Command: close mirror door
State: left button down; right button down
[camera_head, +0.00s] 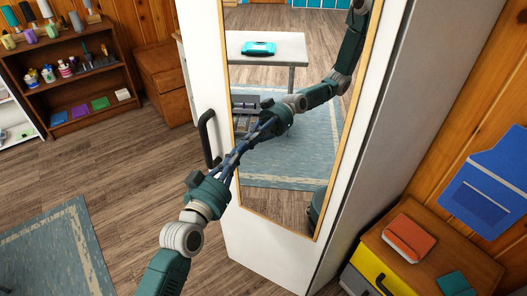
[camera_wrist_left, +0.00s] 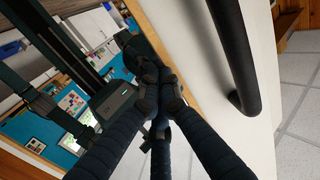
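The mirror door (camera_head: 247,245) is a tall white panel with a long wood-framed mirror (camera_head: 290,165), in the middle of the head view. It stands at or nearly flush with the cabinet (camera_head: 400,130); I cannot tell whether a small gap remains. Its black bar handle (camera_head: 207,138) is on the left edge, and shows in the left wrist view (camera_wrist_left: 237,60). My left gripper (camera_head: 238,152) is just right of the handle, pointing at the mirror. Its dark fingertips (camera_wrist_left: 158,92) are together, at or very near the glass, holding nothing. Its reflection faces it. My right gripper is not directly in view.
A yellow-fronted wooden drawer unit (camera_head: 378,270) with an orange book (camera_head: 409,238) stands right of the cabinet. A shelf (camera_head: 85,80) and a wooden cabinet (camera_head: 162,85) stand at the back left. The wood floor (camera_head: 125,165) left of the door is clear. The table appears only in reflection.

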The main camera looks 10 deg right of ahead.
aim_at(244, 145)
pick_arm(q)
jog(key=shift+x, duration=1)
jog(key=shift+d, duration=0.1)
jog(key=shift+b+x, duration=0.45)
jog(key=shift+x, duration=1.05)
jog(key=shift+s+d, duration=0.15)
jog(key=shift+w+d+b, duration=0.45)
jog(key=shift+w+d, duration=0.65)
jog(key=shift+w+d+b, duration=0.5)
jog(key=shift+w+d, duration=0.45)
jog(key=shift+d, duration=0.2)
